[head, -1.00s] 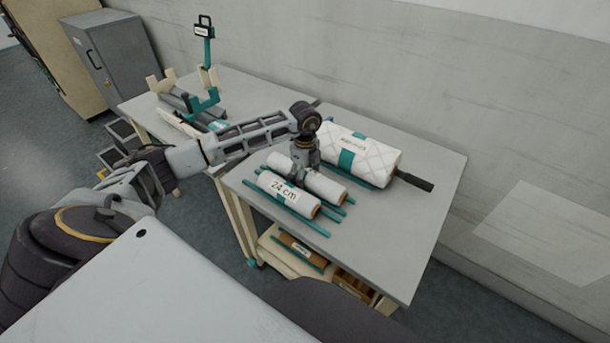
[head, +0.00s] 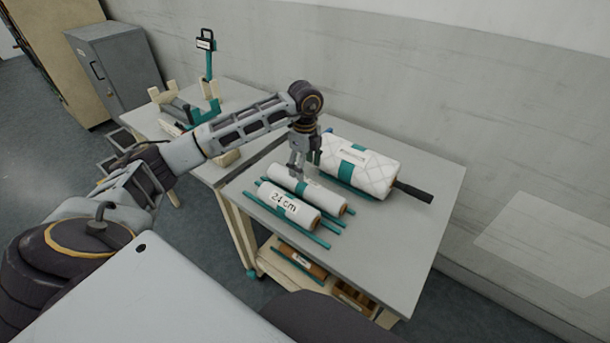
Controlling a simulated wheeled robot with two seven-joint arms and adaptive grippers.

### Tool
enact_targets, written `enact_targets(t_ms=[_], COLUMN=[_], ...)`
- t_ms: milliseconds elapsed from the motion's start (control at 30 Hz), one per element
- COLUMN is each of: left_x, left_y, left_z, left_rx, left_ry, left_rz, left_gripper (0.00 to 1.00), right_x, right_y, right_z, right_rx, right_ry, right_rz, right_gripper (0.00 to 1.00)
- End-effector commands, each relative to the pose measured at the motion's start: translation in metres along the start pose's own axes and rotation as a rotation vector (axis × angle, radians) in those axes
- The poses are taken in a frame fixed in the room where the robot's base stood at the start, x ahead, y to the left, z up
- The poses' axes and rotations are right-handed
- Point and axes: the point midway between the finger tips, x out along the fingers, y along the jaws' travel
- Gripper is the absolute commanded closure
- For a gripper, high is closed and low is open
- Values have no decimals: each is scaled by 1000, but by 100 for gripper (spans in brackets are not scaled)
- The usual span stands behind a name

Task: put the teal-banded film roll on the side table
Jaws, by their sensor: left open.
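Two slim white rolls lie side by side on teal rails on the grey-topped table (head: 400,250). My left gripper (head: 297,173) is open and empty, pointing down just above the back roll. My right gripper is not in view.
A second table (head: 237,92) at the left holds a cream and teal cradle (head: 200,112) and a signpost (head: 207,52). A lower shelf (head: 270,262) holds brown items. The right tabletop is clear. A grey cabinet (head: 118,65) stands at the back left.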

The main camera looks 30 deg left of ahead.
Motion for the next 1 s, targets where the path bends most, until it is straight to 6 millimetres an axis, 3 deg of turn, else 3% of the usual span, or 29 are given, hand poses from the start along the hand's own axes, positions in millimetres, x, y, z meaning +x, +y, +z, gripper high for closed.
enact_targets(t_ms=[300,1000], left_x=[-31,-34], left_y=[0,0], left_z=[0,0], left_rx=[0,0], left_ry=[0,-1], left_rz=[-1,0], left_gripper=[32,32], right_x=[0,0], right_y=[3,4], right_z=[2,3], right_rx=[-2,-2], right_ry=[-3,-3], right_rz=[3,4], right_gripper=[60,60])
